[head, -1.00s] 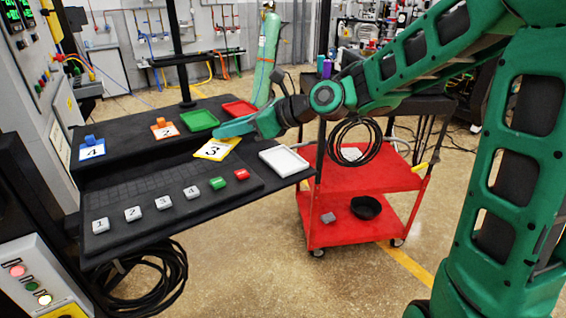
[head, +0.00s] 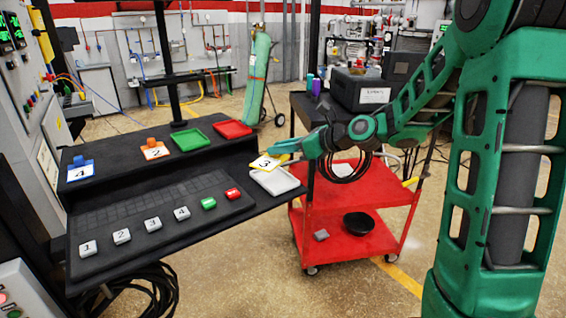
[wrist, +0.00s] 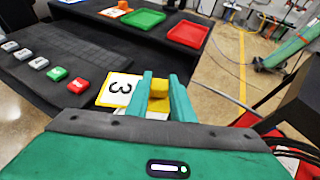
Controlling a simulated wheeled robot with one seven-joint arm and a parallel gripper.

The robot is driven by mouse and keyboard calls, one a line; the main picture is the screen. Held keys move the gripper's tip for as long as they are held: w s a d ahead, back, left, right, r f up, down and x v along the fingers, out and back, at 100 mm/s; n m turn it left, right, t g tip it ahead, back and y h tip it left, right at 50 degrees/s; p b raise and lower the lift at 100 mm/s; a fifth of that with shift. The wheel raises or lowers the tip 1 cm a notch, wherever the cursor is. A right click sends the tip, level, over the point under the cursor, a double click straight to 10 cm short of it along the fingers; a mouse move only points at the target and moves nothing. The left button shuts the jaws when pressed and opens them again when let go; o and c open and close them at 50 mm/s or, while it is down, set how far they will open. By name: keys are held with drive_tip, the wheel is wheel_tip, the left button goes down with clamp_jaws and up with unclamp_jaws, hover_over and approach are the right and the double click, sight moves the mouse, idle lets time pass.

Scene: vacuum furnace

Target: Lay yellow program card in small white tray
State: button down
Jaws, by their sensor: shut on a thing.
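The yellow program card (head: 265,163), white with a yellow edge and a "3", is held by my gripper (head: 288,152). In the wrist view my gripper (wrist: 160,92) is shut on the card's yellow grip block (wrist: 159,88), and the card face (wrist: 117,89) shows to the left of the fingers. The small white tray (head: 281,184) lies at the right end of the black console. In the head view the card overlaps the tray's far left part. I cannot tell how high above the tray it is. In the wrist view the tray is mostly hidden.
On the upper shelf stand blue card 4 (head: 81,169), orange card 2 (head: 155,149), a green tray (head: 190,139) and a red tray (head: 232,129). Several numbered grey keys, a green key (head: 208,203) and a red key (head: 232,194) line the console's front. A red cart (head: 375,197) stands at right.

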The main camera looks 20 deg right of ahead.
drive_tip(key=shift+w+d+f, duration=0.35)
drive_tip(key=shift+d+f, duration=0.05)
drive_tip(key=shift+d, duration=0.15)
drive_tip(key=shift+f, duration=1.95)
drive_tip(key=shift+f, duration=0.35)
drive_tip(key=c, duration=1.5)
unclamp_jaws()
drive_tip(key=shift+c, duration=0.2)
